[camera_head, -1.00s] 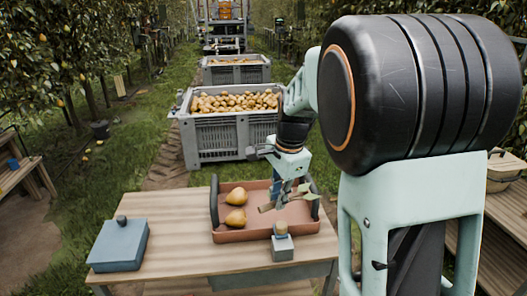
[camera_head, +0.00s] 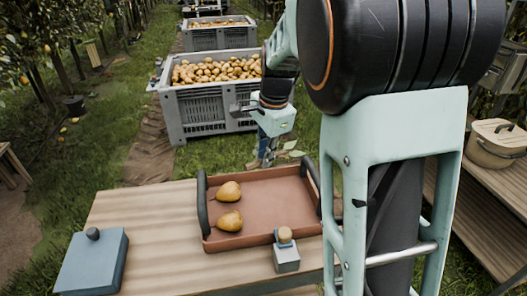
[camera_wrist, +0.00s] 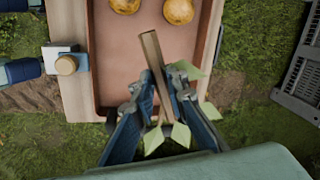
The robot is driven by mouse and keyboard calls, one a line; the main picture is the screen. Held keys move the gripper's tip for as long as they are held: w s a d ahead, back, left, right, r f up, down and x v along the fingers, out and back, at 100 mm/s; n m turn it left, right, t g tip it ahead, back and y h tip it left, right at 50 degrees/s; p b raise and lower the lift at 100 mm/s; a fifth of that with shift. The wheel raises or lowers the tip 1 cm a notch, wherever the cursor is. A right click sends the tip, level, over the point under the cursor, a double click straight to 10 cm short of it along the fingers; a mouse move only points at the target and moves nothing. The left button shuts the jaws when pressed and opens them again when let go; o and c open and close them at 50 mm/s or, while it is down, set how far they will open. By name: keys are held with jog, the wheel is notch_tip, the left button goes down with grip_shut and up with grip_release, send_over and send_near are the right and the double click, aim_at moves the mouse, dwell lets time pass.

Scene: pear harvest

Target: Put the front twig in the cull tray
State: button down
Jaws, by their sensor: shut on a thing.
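My gripper (camera_head: 268,155) is shut on a brown twig (camera_wrist: 151,50) with pale green leaves and holds it up beyond the tray's far edge in the head view. A leaf of the twig also shows there (camera_head: 288,146). In the wrist view the twig stands between the two blue fingers (camera_wrist: 158,95), with leaves at both ends of the grip. A reddish-brown tray (camera_head: 275,198) with dark handles sits on the wooden table. Two pears (camera_head: 229,191) (camera_head: 230,221) lie in its left part. I cannot tell whether this is the cull tray. No second twig shows.
A blue-grey box (camera_head: 92,265) with a dark knob stands at the table's left. A small grey block with a round wooden knob (camera_head: 286,258) stands before the tray. Large grey crates of pears (camera_head: 206,113) stand on the grass behind. A pot (camera_head: 497,142) sits on a right-hand bench.

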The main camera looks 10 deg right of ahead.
notch_tip(320, 180, down, 5)
jog(key=b, duration=0.4)
jog(key=shift+f, duration=0.1)
jog(key=c, duration=1.8)
grip_release()
jog(key=shift+c, duration=0.2)
notch_tip(320, 180, up, 12)
jog(key=s, duration=0.2)
jog(key=shift+s+d, duration=0.15)
jog(key=shift+d, duration=0.25)
jog(key=shift+f, duration=0.1)
